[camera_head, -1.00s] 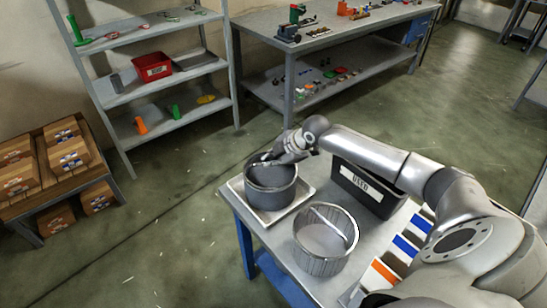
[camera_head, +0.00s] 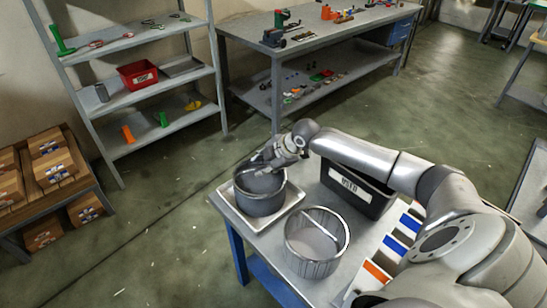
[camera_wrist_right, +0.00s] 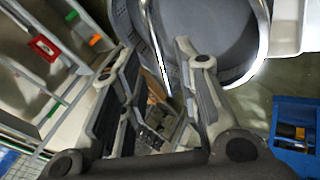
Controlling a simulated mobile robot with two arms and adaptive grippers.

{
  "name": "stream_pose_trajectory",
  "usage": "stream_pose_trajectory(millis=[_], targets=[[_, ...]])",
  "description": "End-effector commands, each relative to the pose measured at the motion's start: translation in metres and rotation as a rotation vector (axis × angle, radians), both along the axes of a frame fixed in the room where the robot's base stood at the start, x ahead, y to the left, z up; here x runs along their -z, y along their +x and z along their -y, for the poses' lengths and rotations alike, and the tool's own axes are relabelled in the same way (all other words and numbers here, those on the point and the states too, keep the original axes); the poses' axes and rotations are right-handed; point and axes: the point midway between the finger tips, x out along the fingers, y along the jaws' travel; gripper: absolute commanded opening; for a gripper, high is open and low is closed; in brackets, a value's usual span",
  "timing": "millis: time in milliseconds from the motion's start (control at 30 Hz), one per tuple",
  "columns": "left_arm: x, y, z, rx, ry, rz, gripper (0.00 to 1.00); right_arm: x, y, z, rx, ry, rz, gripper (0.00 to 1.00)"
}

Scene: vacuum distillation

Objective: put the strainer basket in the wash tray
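A dark grey round basket (camera_head: 260,199) stands upright in a shallow pale tray (camera_head: 231,208) at the table's left corner. A silver basket (camera_head: 316,258) with a slotted wall and a bar handle stands on the table to its right. I cannot tell which basket is the task's strainer basket. My right gripper (camera_head: 264,166) is over the dark basket's far rim. In the wrist view, the right gripper's fingers (camera_wrist_right: 158,88) are spread, with a round vessel (camera_wrist_right: 210,40) beyond them. A thin handle (camera_wrist_right: 157,50) shows between the fingers, not visibly clamped. My left gripper is out of view.
A black box (camera_head: 360,193) labelled USED stands behind the silver basket, under my right forearm. Orange, blue and white blocks (camera_head: 396,245) lie along the table's right side. A shelf unit (camera_head: 160,125) and a workbench (camera_head: 335,28) stand beyond open floor.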

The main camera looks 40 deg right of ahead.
Motion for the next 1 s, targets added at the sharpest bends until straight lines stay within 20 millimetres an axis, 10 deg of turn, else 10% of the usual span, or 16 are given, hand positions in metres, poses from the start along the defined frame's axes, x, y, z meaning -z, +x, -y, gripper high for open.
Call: stream_pose_trajectory(millis=[533,1000], targets=[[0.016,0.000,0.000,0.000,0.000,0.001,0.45,-0.069,-0.051,0.017,0.000,-0.006,-0.001,0.30],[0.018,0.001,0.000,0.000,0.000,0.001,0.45,-0.087,-0.063,0.019,-0.001,-0.001,-0.001,0.30]])
